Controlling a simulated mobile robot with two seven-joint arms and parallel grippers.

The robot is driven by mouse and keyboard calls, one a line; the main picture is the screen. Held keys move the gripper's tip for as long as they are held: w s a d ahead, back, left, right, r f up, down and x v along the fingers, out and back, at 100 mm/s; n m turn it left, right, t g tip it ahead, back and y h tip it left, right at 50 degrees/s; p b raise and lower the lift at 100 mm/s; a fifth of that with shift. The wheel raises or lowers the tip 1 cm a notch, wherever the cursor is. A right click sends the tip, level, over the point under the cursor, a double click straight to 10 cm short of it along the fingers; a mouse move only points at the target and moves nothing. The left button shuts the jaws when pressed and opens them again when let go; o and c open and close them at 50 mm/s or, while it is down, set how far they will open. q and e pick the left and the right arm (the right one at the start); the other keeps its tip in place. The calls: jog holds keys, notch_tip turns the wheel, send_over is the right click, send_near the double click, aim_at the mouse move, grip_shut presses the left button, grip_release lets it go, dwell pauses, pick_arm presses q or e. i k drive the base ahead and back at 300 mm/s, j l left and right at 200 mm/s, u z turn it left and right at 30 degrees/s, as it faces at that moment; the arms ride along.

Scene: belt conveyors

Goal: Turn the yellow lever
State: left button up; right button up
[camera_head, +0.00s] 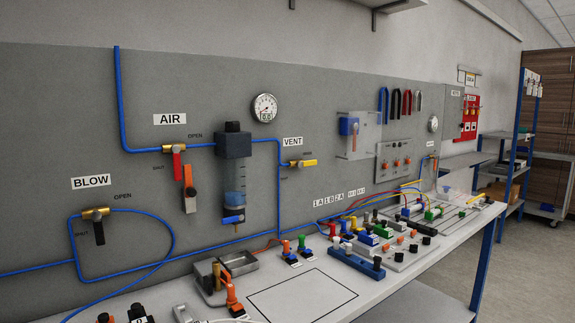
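The yellow lever (307,162) is on a small brass valve at the end of a short blue pipe branch, on the grey wall panel below the VENT label (292,141). The lever lies about level and points right. A small label, seemingly OPEN, is above it, and another, seemingly SHUT, is below left of the valve. Nothing touches or covers the lever. Neither of my grippers shows in the head view.
A red lever (177,166) under AIR and a black lever (99,232) under BLOW hang down to the left. A filter bowl (234,175) and a gauge (264,108) are near the yellow lever. The bench (305,296) below holds several fittings and a metal tray (238,263).

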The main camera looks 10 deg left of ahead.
aim_at(299, 164)
jog(key=i+l+u, duration=0.1)
jog(key=l+u, duration=0.5)
jog(key=i+l+u, duration=0.15)
jog(key=l, duration=0.25)
jog(key=l+u, duration=0.1)
jog(key=l, duration=0.3)
jog(key=l+u, duration=0.15)
jog(key=l, duration=1.45)
